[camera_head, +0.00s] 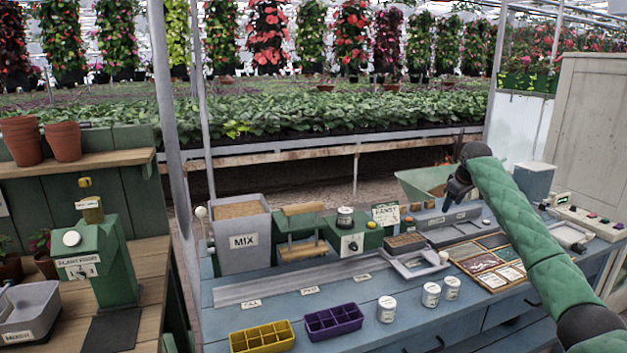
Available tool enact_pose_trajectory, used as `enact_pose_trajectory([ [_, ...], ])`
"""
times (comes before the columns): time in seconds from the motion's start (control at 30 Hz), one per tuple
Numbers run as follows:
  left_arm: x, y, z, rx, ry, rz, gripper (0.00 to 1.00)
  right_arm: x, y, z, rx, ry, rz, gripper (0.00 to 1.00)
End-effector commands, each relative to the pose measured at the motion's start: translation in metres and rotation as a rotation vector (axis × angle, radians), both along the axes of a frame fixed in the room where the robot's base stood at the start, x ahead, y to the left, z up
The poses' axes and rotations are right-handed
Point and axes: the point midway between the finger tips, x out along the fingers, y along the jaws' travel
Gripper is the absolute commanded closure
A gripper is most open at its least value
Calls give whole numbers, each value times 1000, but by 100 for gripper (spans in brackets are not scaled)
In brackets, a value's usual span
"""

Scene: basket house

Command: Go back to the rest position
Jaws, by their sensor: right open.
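My right arm, in a green quilted sleeve, comes in from the lower right and reaches over the blue workbench (385,288). My right gripper (456,192) is dark and points down above the back part of the bench, near the grey trough (460,230). It is open, and I see nothing held in it. The fingers are small and partly hidden by the wrist. My left gripper does not show.
On the bench stand a grey MIX bin (242,238), a green press (300,250), a yellow tray (262,337), a purple tray (333,321), several white jars (387,309) and seed packets (487,268). A wooden bench (150,300) with a green dispenser (100,260) is at left.

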Motion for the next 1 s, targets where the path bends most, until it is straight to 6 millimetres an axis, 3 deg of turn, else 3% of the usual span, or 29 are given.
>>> enact_pose_trajectory([
  [0.03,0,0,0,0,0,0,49,-1,15,21,-14,-44,-11,49],
  [0.13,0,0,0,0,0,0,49,-8,46,53,-40,-135,-46,49],
  [0.3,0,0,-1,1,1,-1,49,-38,108,69,-57,-270,-91,49],
  [0.4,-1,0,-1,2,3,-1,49,-63,143,61,-50,-335,-109,49],
  [0.6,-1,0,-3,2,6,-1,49,-116,194,30,-18,-414,-131,49],
  [0.8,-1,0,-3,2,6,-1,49,-171,229,-8,21,-451,-143,49],
  [1.0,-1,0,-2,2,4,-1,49,-228,251,-47,58,-462,-152,49],
])
